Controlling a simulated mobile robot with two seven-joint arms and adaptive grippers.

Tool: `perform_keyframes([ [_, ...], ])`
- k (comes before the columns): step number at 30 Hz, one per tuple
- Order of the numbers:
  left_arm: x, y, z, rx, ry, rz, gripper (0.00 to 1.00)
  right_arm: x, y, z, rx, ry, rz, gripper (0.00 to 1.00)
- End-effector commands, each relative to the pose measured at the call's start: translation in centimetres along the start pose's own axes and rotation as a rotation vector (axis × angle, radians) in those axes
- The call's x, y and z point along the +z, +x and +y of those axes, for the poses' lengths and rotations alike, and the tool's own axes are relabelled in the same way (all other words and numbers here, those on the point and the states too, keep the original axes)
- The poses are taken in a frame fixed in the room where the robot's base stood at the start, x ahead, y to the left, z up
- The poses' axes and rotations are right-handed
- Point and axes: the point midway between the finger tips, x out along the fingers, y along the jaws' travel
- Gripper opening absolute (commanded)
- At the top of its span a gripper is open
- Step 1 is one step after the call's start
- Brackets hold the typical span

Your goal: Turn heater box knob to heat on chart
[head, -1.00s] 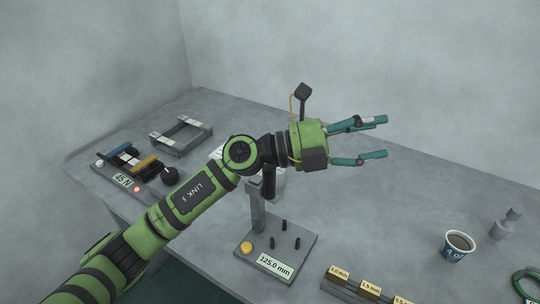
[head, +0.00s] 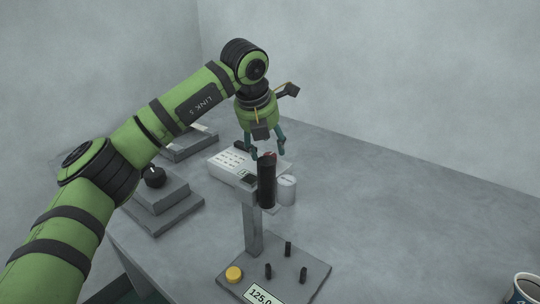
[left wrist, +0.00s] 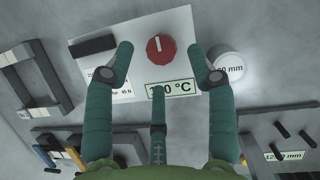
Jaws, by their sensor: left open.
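The heater box (left wrist: 185,22) is a pale panel with a red round knob (left wrist: 160,49) bearing a white mark. A display (left wrist: 171,88) below the knob reads in °C, its middle digits partly covered by a finger. A small white text label (left wrist: 108,89) is at its left, partly hidden. In the head view the pale box (head: 222,165) stands on the table behind a black post. My left gripper (head: 267,150) points down above the box. In the left wrist view its open fingers (left wrist: 161,62) lie on either side of the knob, apart from it. My right gripper is not in view.
A black upright cylinder (head: 267,183) on a grey post stands just in front of the box. A white cylinder (head: 287,191) is beside it. A plate with pegs and a yellow button (head: 234,274) is nearer. A black knob (head: 154,176) sits on a block at left.

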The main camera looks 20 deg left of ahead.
Motion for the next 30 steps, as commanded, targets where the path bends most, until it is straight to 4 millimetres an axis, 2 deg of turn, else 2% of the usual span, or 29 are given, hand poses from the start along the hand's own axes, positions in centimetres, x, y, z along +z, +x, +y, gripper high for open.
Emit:
perform_keyframes([
  [3,-0.1,1.9,-0.1,-0.001,0.001,0.002,0.56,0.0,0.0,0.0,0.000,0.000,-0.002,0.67],
  [7,0.0,3.1,-0.1,-0.002,0.002,0.001,0.56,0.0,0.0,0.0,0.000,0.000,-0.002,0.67],
  [17,0.0,3.5,-0.1,-0.003,0.003,0.000,0.56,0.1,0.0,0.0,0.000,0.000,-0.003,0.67],
  [20,0.0,3.5,-0.1,-0.003,0.003,-0.001,0.20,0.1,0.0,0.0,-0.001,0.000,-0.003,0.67],
  [21,0.0,3.5,-0.2,-0.004,0.003,-0.002,0.04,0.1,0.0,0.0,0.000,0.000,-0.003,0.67],
  [30,0.1,3.4,-0.2,-0.009,0.011,-0.006,0.03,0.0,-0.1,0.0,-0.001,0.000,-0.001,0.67],
])
